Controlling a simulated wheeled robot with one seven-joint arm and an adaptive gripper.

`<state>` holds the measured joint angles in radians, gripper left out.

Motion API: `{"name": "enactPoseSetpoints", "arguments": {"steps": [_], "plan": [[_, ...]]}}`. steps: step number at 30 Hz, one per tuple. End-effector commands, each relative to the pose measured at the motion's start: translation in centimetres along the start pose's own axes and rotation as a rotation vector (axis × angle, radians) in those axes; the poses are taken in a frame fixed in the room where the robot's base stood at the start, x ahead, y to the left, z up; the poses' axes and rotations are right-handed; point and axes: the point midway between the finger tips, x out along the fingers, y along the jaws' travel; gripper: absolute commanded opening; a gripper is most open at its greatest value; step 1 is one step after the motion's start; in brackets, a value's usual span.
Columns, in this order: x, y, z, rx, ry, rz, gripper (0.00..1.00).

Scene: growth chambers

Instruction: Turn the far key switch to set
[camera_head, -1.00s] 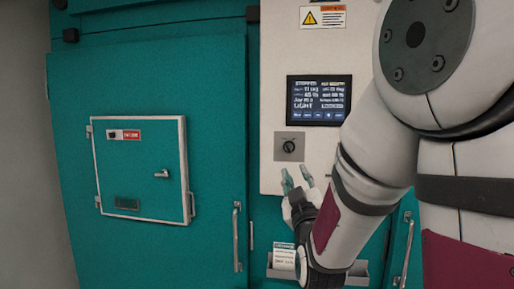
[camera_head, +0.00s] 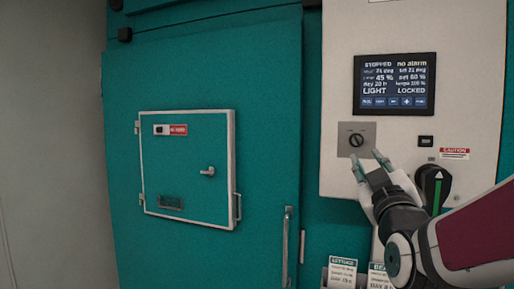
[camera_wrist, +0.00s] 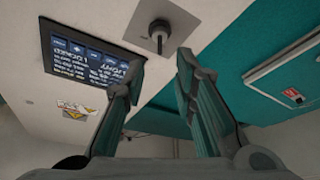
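The key switch (camera_head: 356,141) is a small dark round knob on a grey square plate, set in the white control panel below the display. It also shows in the wrist view (camera_wrist: 159,29), beyond and between my fingertips. My gripper (camera_head: 369,162) is open, its two greenish fingers apart just below and in front of the switch plate. In the wrist view the open fingers (camera_wrist: 162,66) have nothing between them, and a gap shows between them and the switch. The display (camera_head: 394,84) reads STOPPED, no alarm, LIGHT and LOCKED. I cannot read the switch's position labels.
A black rotary handle with a green arrow (camera_head: 436,186) sits right of my gripper, below a caution label (camera_head: 454,153). A teal door with a small framed hatch (camera_head: 187,168) and a long handle (camera_head: 287,245) stands left. Label cards (camera_head: 342,272) hang below the panel.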

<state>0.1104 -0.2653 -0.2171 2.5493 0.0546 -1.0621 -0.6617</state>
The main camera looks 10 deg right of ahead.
Motion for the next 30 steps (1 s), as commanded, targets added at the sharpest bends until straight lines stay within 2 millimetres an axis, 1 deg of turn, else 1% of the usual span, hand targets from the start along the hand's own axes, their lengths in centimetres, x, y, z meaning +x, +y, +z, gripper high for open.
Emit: {"name": "enactPoseSetpoints", "arguments": {"steps": [1, 8, 15, 18, 24, 30], "plan": [[0.7, 0.0, 0.0, -0.001, -0.002, -0.003, 0.26], [3.7, 0.1, -0.1, -0.002, -0.001, -0.001, 0.26], [7.7, 0.1, -0.1, -0.002, -0.001, -0.002, 0.26], [9.0, 0.1, -0.1, -0.001, -0.001, -0.002, 0.26], [10.4, 0.1, -0.1, 0.000, 0.000, -0.001, 0.26], [10.7, 0.0, -0.1, 0.000, 0.000, -0.001, 0.26]]}}
